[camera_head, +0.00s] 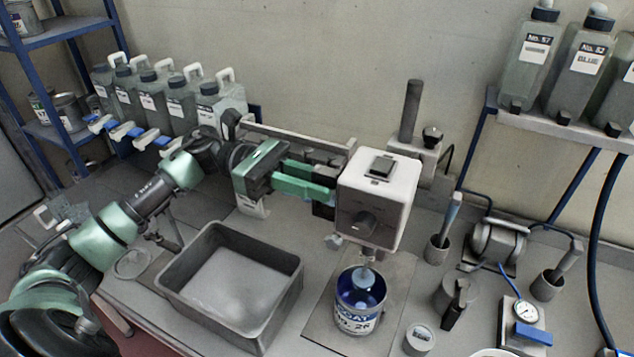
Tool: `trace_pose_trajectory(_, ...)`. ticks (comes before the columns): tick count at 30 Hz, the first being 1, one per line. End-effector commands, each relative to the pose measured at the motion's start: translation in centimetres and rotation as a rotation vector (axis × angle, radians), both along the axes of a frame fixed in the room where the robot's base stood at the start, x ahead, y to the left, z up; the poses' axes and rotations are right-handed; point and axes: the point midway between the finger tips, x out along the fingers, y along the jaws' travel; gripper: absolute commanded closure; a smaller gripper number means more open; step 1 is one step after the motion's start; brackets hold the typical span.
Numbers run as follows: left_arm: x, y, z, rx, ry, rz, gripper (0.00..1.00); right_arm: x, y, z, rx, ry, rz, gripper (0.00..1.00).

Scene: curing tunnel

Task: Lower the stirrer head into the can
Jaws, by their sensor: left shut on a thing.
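The stirrer head (373,210) is a white box with a dark switch on top and a dark knob on its front. A short shaft with a pale tip (364,277) hangs below it, over the mouth of the can; I cannot tell how deep it reaches. The can (354,320) is blue inside with a white and blue label and stands upright on a flat plate. My left gripper (325,188), with green fingers, reaches in from the left and is shut at the stirrer head's left side. The exact grip is partly hidden. My right gripper is not in view.
A deep grey tray (287,312) lies left of the can. A dark post (410,110) rises behind the stirrer head. Brush pots (437,250), a dark grey cup (455,297), a small jar (419,339) and a gauge (526,313) stand to the right. Jugs (180,105) line the back left.

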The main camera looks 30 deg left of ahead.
Motion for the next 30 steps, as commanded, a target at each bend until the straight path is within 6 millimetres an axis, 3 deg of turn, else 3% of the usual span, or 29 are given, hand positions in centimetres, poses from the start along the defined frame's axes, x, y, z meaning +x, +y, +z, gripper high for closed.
trace_pose_trajectory(26,0.05,0.06,0.08,0.001,0.0,0.002,1.0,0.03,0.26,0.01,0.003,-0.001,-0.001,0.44)
trace_pose_trajectory(30,0.05,0.05,-0.72,0.0,0.0,0.002,1.0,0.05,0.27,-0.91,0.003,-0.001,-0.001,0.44)
